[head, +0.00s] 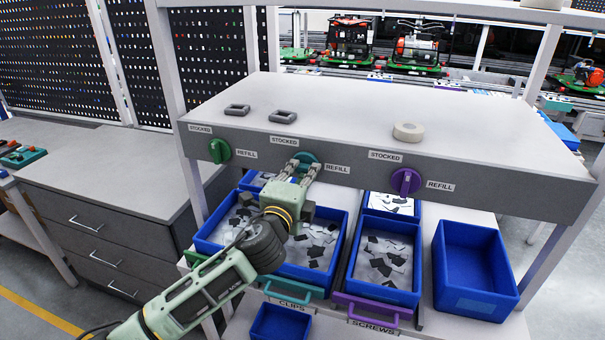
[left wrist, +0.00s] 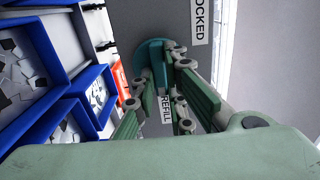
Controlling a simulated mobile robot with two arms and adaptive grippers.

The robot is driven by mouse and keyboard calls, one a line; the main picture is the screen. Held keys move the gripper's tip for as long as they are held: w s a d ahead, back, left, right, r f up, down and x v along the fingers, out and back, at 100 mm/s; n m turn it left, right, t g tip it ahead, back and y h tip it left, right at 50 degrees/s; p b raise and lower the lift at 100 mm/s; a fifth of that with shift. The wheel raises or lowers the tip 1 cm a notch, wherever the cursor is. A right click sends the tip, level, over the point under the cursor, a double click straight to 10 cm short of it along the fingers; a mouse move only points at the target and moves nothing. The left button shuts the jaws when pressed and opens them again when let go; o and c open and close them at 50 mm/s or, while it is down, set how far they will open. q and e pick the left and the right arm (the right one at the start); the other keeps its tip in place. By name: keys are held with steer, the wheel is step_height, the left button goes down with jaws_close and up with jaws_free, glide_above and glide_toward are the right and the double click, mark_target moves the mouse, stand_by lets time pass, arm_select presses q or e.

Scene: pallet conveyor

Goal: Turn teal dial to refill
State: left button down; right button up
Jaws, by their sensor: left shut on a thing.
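The teal dial (head: 306,157) is on the front face of the grey shelf, between its STOCKED label (head: 284,141) and REFILL label (head: 337,169). My left gripper (head: 301,168) reaches up to it from below and is shut on it, covering much of its lower part. The left wrist view shows the round teal dial (left wrist: 149,55) between the green finger pads (left wrist: 162,98), with the REFILL label (left wrist: 166,108) seen between the fingers. The dial's exact pointing is hard to tell. My right gripper is in neither view.
A green dial (head: 219,150) and a purple dial (head: 405,181) sit either side on the same panel. Below are blue bins (head: 388,293) with pieces and an empty blue bin (head: 472,268). Rings and a tape roll (head: 408,131) lie on the shelf top.

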arm_select(q)
steer(key=shift+f, duration=0.15)
steer(key=c, duration=1.8)
jaws_free()
steer(key=shift+s, duration=0.1)
steer(key=v, duration=1.1)
steer(key=shift+s, duration=0.35)
steer(key=shift+a, duration=0.15)
